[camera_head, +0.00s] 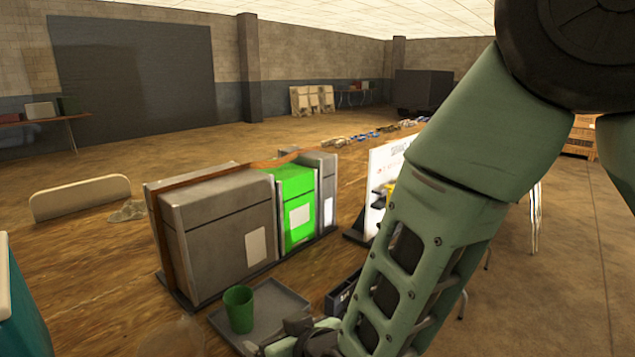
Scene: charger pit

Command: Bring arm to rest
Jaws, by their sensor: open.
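My green arm (455,165) comes in from the upper right and runs down to the bottom edge, in front of the table. Its slotted forearm (405,265) slants down and to the left. A green and black part of my wrist (300,340) shows at the bottom, close to the right of a green cup (239,309) and over the near edge of a grey tray (275,305). My gripper's fingers are not visible; they lie below the frame or are hidden.
A grey box (215,235), a green box (297,205) and another grey box stand strapped together on the wooden table. A white sign board (378,190) and a dark bin (340,297) are close beside my forearm. A teal object (25,310) is at lower left. Open floor lies right.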

